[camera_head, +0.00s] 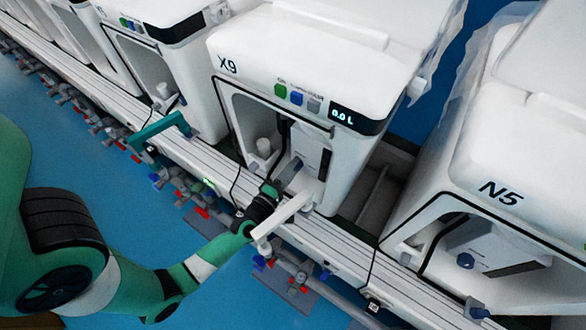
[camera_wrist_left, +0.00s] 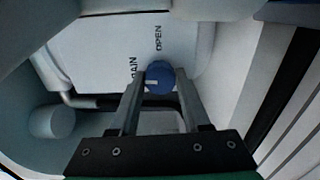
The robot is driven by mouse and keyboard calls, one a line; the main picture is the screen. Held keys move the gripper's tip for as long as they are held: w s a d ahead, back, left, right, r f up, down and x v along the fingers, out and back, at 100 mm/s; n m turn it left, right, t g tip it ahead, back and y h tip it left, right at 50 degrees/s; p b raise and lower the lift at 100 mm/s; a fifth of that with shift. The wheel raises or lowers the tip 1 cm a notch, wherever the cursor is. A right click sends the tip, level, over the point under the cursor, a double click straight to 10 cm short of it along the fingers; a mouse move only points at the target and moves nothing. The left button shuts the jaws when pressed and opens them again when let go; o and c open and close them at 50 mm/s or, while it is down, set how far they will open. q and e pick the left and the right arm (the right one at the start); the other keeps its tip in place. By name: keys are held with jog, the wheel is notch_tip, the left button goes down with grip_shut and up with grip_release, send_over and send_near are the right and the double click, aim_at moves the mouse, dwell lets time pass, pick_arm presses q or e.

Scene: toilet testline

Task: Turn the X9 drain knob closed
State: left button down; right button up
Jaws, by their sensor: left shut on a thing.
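The X9 unit (camera_head: 288,62) stands in the middle of the head view, with an open bay in its front. My left gripper (camera_head: 293,170) reaches into this bay from the lower left and hides the knob in that view. In the left wrist view the blue drain knob (camera_wrist_left: 160,72) sits between the fingertips of my left gripper (camera_wrist_left: 161,80), which is shut on it. A white mark shows on the knob. The word OPEN is printed on the white panel (camera_wrist_left: 100,55) above the knob, and a partly hidden label sits left of it. My right gripper is not in view.
The N5 unit (camera_head: 520,130) stands at the right, and another unit (camera_head: 165,60) at the left. A white cylinder (camera_head: 264,147) stands in the X9 bay, left of my gripper. Bay walls surround the gripper closely. A rail (camera_head: 330,242) with pipes and valves runs below.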

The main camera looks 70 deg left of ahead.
pick_arm(q)
jog(key=shift+n, duration=0.5)
jog(key=shift+c, duration=1.8)
grip_release()
